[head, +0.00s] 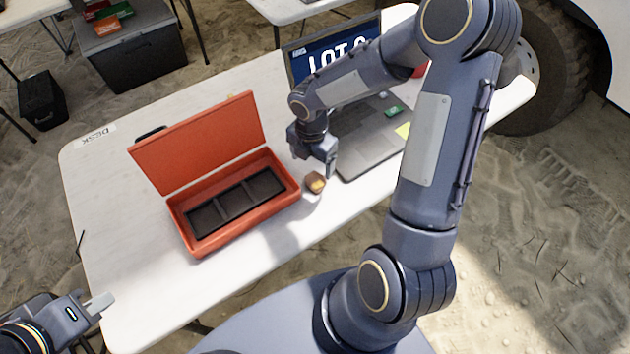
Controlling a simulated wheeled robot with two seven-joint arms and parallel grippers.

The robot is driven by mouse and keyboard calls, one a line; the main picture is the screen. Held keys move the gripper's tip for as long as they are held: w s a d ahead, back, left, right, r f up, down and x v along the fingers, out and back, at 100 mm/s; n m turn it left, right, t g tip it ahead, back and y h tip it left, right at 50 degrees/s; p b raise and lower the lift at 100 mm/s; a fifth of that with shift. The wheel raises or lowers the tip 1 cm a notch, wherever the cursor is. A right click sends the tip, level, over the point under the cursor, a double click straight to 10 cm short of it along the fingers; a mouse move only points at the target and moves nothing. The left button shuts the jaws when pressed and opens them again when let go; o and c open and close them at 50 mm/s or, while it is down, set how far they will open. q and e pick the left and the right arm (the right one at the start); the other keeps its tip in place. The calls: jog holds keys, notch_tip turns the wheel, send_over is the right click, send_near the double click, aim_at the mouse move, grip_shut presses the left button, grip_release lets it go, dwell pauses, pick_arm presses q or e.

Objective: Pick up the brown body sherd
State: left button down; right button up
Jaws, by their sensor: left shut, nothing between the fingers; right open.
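The brown body sherd (315,183) is a small brown piece with a yellowish patch, on the white table between the orange case and the laptop. My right gripper (318,172) points down just above and behind it, open. I cannot tell whether the sherd is between its fingers, and part of the sherd may be hidden by the gripper. My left gripper (101,303) is at the lower left, shut and empty, beside the table's near left edge and far from the sherd.
The open orange case (283,205) has a dark insert with three empty compartments, its lid raised at the back. The open laptop (365,154) stands right of the sherd, partly behind my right arm. The table (105,205) is clear left of the case.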

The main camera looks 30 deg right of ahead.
aim_at(314, 181)
jog(key=f, duration=0.6)
jog(key=shift+s+d, duration=0.1)
jog(key=shift+s, duration=0.3)
jog(key=c, duration=1.1)
